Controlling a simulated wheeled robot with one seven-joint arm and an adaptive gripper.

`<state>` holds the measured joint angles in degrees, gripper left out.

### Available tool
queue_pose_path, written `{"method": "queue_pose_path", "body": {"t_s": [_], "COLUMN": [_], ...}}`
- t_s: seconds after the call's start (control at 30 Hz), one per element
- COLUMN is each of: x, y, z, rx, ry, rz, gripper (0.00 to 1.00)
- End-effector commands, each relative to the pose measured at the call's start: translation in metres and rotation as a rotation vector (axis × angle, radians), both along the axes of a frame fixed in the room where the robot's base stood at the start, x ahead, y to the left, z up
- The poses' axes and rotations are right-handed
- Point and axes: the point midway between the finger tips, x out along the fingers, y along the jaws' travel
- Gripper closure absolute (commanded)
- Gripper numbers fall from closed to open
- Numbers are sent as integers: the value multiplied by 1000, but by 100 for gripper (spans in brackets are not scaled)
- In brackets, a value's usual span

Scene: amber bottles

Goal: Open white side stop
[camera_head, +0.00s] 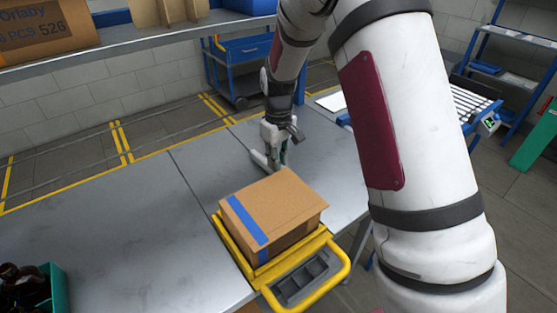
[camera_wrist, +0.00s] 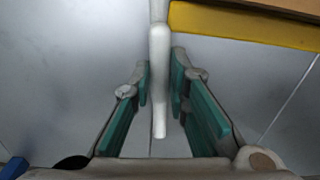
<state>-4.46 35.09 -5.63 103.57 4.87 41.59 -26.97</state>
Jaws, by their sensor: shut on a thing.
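The white side stop (camera_wrist: 159,60) is a slim pale bar in the wrist view. It runs down from the top edge and ends in a rounded tip between the green-padded fingers. My gripper (camera_wrist: 161,84) is shut on it, one finger on each side. In the head view my gripper (camera_head: 275,158) is low over the grey table, just behind the cardboard box. The stop is hard to tell apart from the fingers there, and its hinge is out of the wrist view.
A closed cardboard box (camera_head: 290,203) with blue tape sits on a yellow-framed holder (camera_head: 338,270) at the table's front edge. A green crate (camera_head: 58,288) of dark bottles stands at lower left. The grey table (camera_head: 130,225) between is clear. A blue cart (camera_head: 246,48) stands behind.

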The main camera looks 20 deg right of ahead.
Motion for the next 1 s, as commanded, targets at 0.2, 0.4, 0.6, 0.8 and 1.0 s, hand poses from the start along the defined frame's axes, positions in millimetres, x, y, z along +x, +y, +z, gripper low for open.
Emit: {"method": "queue_pose_path", "body": {"t_s": [0.2, 0.4, 0.6, 0.8, 1.0], "x": [-1, -2, -4, -5, -6], "y": [2, 4, 6, 7, 7], "z": [0, 0, 1, 1, 1], "rx": [0, 1, 0, 0, 0], "ry": [-1, -2, -2, -2, -2], "rz": [159, 332, 488, 606, 675], "gripper": [100, 100, 100, 100, 100]}}
